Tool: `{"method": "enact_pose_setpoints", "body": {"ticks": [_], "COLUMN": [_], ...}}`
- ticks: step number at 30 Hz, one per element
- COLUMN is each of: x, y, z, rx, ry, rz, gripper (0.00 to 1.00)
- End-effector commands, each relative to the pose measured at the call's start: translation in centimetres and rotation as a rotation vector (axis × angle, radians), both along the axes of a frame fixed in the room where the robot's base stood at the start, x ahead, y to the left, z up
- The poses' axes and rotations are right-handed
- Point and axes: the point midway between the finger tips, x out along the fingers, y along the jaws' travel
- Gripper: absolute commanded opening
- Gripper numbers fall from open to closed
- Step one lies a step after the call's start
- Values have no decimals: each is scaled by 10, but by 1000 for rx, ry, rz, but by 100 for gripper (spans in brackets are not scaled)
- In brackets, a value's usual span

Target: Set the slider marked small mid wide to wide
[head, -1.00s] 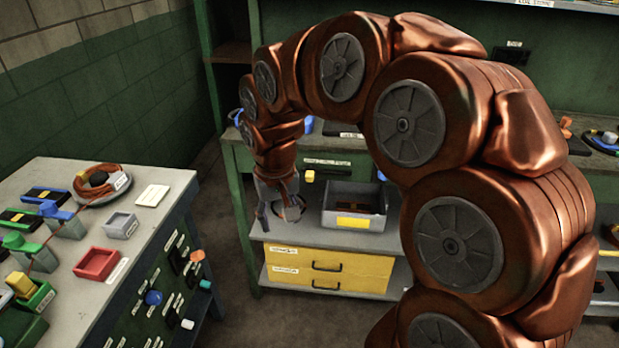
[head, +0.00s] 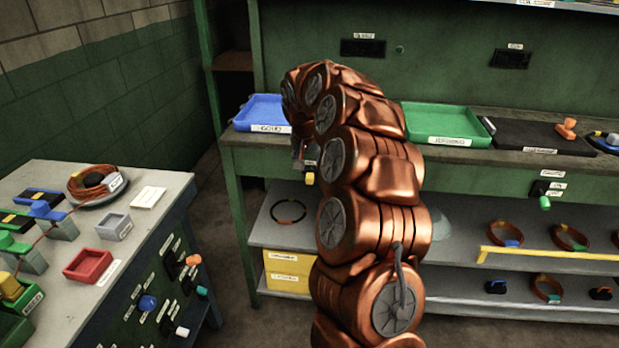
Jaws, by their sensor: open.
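A small yellow knob (head: 309,178) shows on the green front edge of the back bench, just left of my arm. It looks like the slider's knob. Its label and track are hidden behind my arm, so I cannot read its setting. My gripper (head: 299,154) is at the bench's front edge, just above and slightly left of the knob. It is open, small in view and partly covered by my arm links. I cannot tell whether it touches the knob.
A blue tray (head: 262,112) and a green tray (head: 445,124) stand on the bench top on either side of my arm. Yellow drawers (head: 285,281) sit on the lower shelf. A side table (head: 170,190) with several parts stands at left; bare floor lies between.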

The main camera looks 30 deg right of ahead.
Motion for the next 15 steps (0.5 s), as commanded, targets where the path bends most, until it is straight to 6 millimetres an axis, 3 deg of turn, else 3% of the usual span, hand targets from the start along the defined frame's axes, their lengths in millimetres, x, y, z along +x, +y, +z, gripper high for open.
{"method": "enact_pose_setpoints", "body": {"ticks": [8,15], "x": [7,16], "y": [-6,-14], "z": [-21,-53], "rx": [-1,1], "ry": [1,3], "rz": [2,1], "gripper": [52,52]}}
